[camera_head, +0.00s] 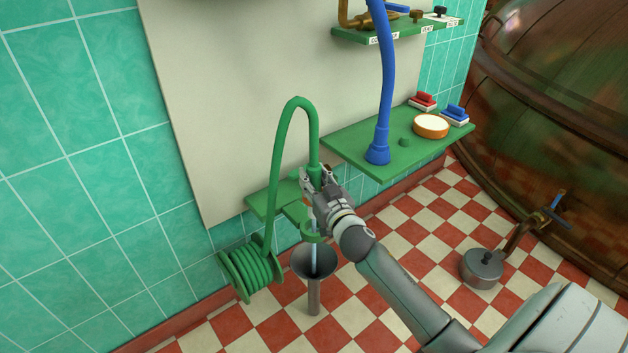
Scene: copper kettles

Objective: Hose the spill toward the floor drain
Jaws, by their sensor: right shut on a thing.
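My right gripper (312,188) is shut on the end of the green hose (274,170) at the small green wall bracket (262,206). The hose arches up and over from a coil on a green reel (250,271) low on the wall. The fingers hide most of the hose's end. A thin pale blue streak, which looks like water, runs down below it into a grey metal funnel (315,262) on a pipe. I cannot make out a spill or a floor drain. My left gripper is not in view.
A blue hose (386,80) hangs down to a green shelf (350,140) with an orange-rimmed round dish (431,125) and red and blue brushes. A copper kettle (560,130) fills the right. A metal pot-like fitting (482,268) stands on the checkered floor.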

